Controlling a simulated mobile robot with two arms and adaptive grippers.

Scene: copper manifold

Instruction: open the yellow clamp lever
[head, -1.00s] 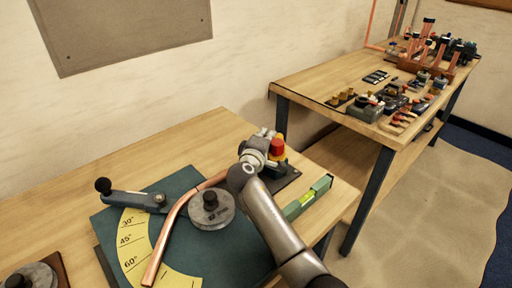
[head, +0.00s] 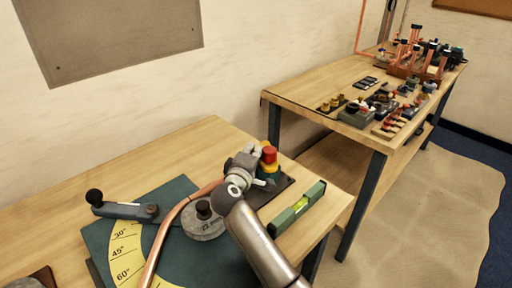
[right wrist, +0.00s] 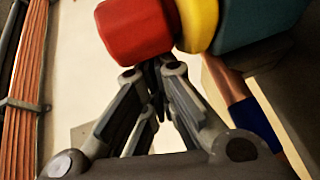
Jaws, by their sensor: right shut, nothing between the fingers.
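A red knob (head: 270,153) with a yellow part (head: 268,168) and a teal body (head: 271,178) stands on a dark plate at the bench's back right. In the right wrist view, the red knob (right wrist: 135,30), yellow part (right wrist: 197,22) and teal body (right wrist: 255,25) lie in a row at the top. I cannot make out a separate yellow clamp lever shape. My right gripper (head: 252,150) is immediately left of this fixture. In the right wrist view, its fingertips (right wrist: 155,65) are together and empty, close below the red knob; contact is unclear. My left gripper is not in view.
A copper pipe (head: 166,228) curves around the round bender former (head: 204,224) on a teal plate with a yellow angle scale (head: 127,250). A green level (head: 297,208) lies to the right. A second table (head: 315,88) holds several fittings behind.

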